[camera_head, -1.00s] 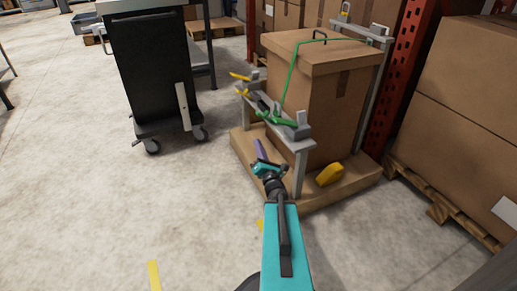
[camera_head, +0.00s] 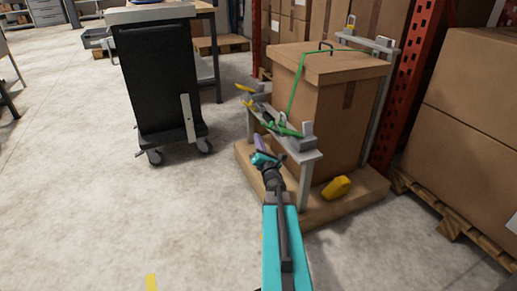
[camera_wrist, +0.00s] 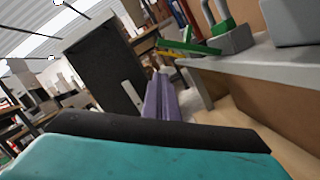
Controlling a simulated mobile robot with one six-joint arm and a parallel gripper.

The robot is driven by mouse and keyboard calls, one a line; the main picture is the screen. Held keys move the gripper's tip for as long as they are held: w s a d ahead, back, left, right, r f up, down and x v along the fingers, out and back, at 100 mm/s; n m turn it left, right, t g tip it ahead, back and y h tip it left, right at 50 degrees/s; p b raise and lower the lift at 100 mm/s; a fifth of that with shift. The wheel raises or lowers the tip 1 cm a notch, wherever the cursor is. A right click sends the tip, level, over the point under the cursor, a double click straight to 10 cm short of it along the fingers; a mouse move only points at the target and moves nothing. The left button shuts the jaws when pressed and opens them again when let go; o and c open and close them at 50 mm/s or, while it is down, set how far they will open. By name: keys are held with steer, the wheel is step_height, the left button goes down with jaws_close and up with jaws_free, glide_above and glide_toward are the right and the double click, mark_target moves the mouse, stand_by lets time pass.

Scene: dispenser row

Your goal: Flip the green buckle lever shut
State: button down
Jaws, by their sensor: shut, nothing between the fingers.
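The green buckle lever (camera_head: 284,129) lies along the grey rail (camera_head: 306,157) in front of a tall carton. In the wrist view the green lever (camera_wrist: 192,47) shows at the top, left of a grey block with a green loop. My gripper (camera_head: 259,144) is in front of the rail, left of and slightly below the lever, apart from it in the picture. Its purple fingers (camera_wrist: 168,98) are together and empty. A green strap (camera_head: 293,88) runs over the carton and down to the buckle. Whether the lever is fully raised is too small to tell.
The carton (camera_head: 320,105) stands on a wooden base (camera_head: 368,188) with a yellow object (camera_head: 336,187) on it. Yellow levers (camera_head: 246,92) stick out at the rail's left end. A black cart (camera_head: 158,85) stands left. Floor between is clear.

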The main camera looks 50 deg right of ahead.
mark_target(272, 125)
steer(key=shift+s+d+r+b, duration=0.15)
steer(key=shift+s+d+r, duration=0.1)
steer(key=shift+d+r, duration=0.35)
steer(key=shift+s+d+r+b, duration=0.15)
steer(key=shift+s+d+r, duration=0.15)
steer(key=shift+r, duration=0.5)
steer(key=shift+w+a+r, duration=0.15)
steer(key=shift+w, duration=0.1)
